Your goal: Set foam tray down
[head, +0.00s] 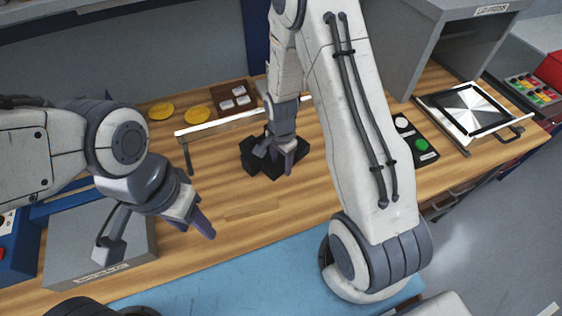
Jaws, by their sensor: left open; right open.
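A black blocky object (249,162), which looks like the foam tray, rests on the wooden bench (250,205) near the middle. My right gripper (277,158) points down at it from above, jaws open, with its fingers at the black object. The gripper hides part of the object, and I cannot tell whether the fingers touch it. My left gripper (158,238) is open and empty, over the front left of the bench beside the grey box (75,240).
A white-topped rail (222,123) stands behind the black object. Beyond it are yellow discs (197,112) and a brown tray (226,89) holding metal pieces. A button panel (421,148), a grey cabinet (415,45) and a framed plate (470,106) are at right. Bare wood lies in front.

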